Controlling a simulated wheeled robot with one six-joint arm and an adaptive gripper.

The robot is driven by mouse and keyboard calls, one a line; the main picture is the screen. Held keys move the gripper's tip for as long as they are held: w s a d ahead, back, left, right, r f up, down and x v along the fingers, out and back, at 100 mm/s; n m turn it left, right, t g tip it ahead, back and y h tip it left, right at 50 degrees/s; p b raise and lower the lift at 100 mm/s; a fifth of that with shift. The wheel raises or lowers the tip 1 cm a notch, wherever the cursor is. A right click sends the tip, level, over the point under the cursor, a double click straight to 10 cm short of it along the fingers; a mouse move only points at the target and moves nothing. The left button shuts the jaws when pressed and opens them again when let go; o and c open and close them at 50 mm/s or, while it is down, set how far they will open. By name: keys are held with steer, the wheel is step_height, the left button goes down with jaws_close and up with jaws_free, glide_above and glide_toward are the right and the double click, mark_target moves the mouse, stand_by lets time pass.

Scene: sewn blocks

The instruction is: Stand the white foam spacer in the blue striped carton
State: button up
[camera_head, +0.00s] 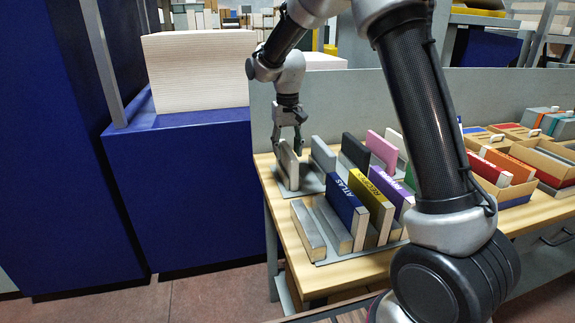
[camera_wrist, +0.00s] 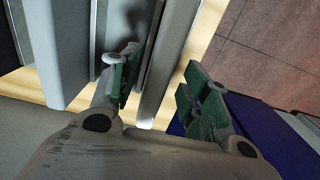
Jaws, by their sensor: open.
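My gripper (camera_head: 289,146) is open over the far left end of the wooden table, pointing down. Its fingers are around the upper part of a pale grey upright slab (camera_head: 290,172). In the wrist view this slab (camera_wrist: 172,58) stands between the green finger pads, with a gap on the right-hand side. I cannot tell whether it is the white foam spacer or a grey divider. A whitish block (camera_head: 397,141) stands behind the pink one. Open cartons stand at the right; one (camera_head: 515,201) shows blue low on its side, but stripes are not clear.
Grey dividers (camera_head: 307,230) and upright books, including a blue one (camera_head: 344,205) and a yellow one (camera_head: 372,203), stand close together on the table (camera_head: 352,274). A grey panel (camera_head: 262,118) rises behind. A blue cabinet (camera_head: 190,200) is at the left. My arm hides part of the table.

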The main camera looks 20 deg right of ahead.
steer(key=shift+f, duration=0.6)
steer(key=c, duration=0.9)
